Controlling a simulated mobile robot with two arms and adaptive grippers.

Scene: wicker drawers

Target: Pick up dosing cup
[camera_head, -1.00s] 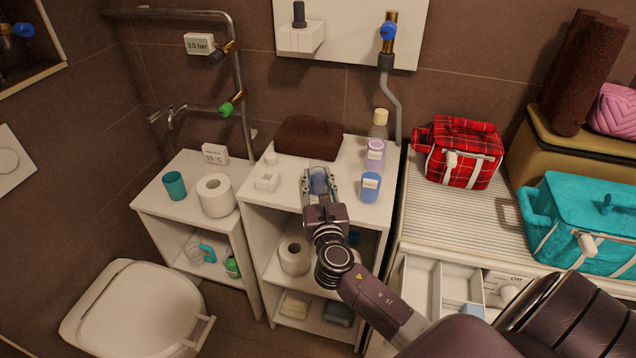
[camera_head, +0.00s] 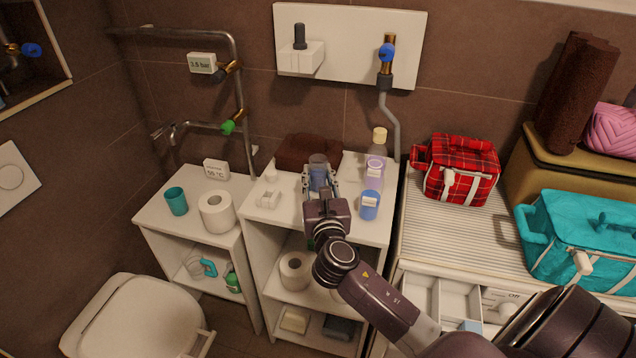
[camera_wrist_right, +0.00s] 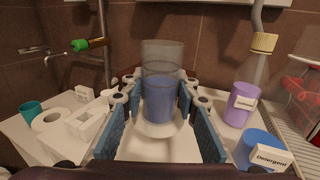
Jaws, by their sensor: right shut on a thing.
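My right gripper (camera_head: 320,184) is over the top of the middle white shelf unit (camera_head: 287,222). It is shut on the dosing cup (camera_head: 319,174), a see-through cup with a blue lower body. In the right wrist view the cup (camera_wrist_right: 158,102) stands upright between the two blue finger pads, with a clear grey part above and behind the blue. I cannot tell whether the two parts are one piece. The cup appears held above the shelf top. My left gripper is not in view.
A white holder (camera_head: 268,199) is on the left, a brown folded towel (camera_head: 294,150) behind. A toilet roll (camera_head: 217,212) and teal cup (camera_head: 176,201) stand on the left unit.

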